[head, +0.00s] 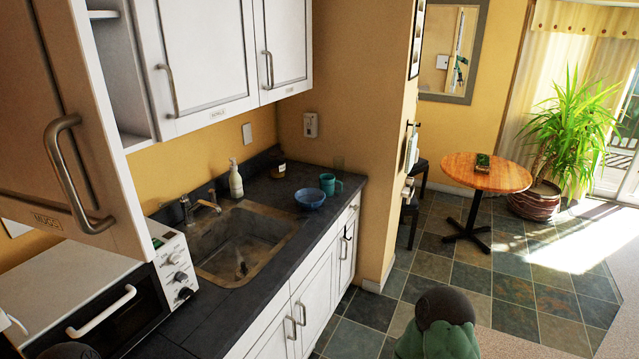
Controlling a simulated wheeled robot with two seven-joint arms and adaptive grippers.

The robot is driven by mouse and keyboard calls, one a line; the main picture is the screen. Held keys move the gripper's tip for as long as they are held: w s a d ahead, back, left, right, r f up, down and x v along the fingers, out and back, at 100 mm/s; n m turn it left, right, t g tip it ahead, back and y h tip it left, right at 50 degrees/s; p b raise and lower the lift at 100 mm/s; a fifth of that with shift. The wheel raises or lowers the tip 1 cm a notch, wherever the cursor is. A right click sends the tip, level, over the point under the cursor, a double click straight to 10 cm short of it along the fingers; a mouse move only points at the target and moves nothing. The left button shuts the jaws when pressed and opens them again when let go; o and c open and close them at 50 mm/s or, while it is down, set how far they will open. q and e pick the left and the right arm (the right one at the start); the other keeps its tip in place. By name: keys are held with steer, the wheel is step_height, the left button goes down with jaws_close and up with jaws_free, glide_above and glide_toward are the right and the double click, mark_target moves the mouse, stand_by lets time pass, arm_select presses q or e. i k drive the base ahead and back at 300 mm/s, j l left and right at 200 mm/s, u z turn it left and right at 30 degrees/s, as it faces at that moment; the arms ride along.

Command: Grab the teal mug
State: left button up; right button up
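The teal mug (328,183) stands upright on the dark countertop (352,182), near its far end. A blue bowl (310,199) is just in front of it and hides a little of its lower part. The mug's handle appears to be on its right side. Neither of my grippers shows in the head view, and nothing is seen touching the mug.
A sink (247,240) with a faucet (203,204), a white soap bottle (235,179) and a microwave (110,318) line the counter. An upper cabinet door (85,130) labelled MUGS juts forward at left.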

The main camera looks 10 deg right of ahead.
mark_target(326, 182)
steer(key=i+l+u, duration=0.3)
steer(key=l, duration=0.25)
steer(key=i+l+u, duration=0.3)
steer(key=l, duration=0.35)
steer(key=i+l+u, duration=0.35)
steer(key=l, duration=0.35)
